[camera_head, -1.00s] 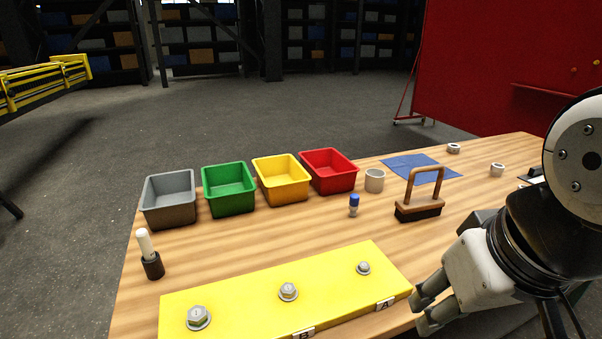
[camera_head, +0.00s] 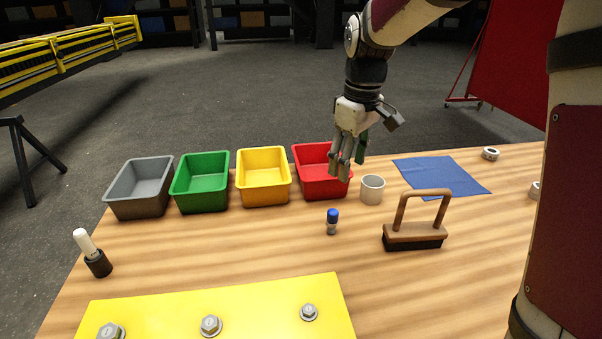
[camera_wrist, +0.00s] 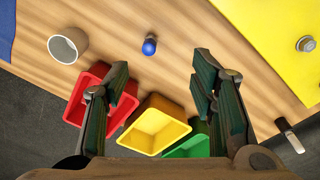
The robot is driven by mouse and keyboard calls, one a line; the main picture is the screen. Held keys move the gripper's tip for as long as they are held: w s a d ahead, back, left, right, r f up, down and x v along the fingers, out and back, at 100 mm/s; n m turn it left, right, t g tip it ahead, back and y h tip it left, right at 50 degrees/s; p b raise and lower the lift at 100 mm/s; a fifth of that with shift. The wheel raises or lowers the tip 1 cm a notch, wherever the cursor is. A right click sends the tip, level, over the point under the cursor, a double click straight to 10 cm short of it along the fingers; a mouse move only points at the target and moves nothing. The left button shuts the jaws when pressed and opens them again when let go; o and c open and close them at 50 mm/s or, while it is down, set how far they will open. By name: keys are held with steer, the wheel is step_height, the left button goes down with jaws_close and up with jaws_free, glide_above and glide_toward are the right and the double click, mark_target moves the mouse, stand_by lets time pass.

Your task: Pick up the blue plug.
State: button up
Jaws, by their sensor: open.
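My gripper (camera_head: 342,170) is open and empty, pointing down above the table. In the head view it is in front of the red bin, above and slightly right of the plug, and apart from it. The wrist view shows both fingers (camera_wrist: 160,72) spread wide.
Near the plug are a grey cup (camera_head: 372,189) and a brown-handled brush (camera_head: 415,236). Red (camera_head: 334,190), yellow (camera_head: 264,201), green (camera_head: 201,207) and grey (camera_head: 141,213) bins line the back. A yellow plate (camera_head: 262,305) with bolts lies in front. A blue cloth (camera_head: 440,175) lies right.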

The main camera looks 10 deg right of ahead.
steer(key=n+g, duration=0.1)
steer(key=n, duration=0.1)
glide_above(333, 211)
step_height(333, 211, down, 6)
steer(key=f, duration=0.3)
steer(key=f+p, duration=0.1)
steer(key=f, duration=0.5)
steer(key=shift+w+d+p, duration=0.25)
steer(key=shift+d+p, duration=0.05)
steer(key=shift+p, duration=0.1)
steer(key=f, duration=0.1)
steer(key=f+p, duration=0.1)
steer(key=f, duration=0.2)
steer(key=shift+s+a+f, duration=0.2)
steer(key=shift+a+f, duration=0.05)
steer(key=shift+w+f, duration=0.1)
steer(key=shift+f, duration=0.4)
jaws_close()
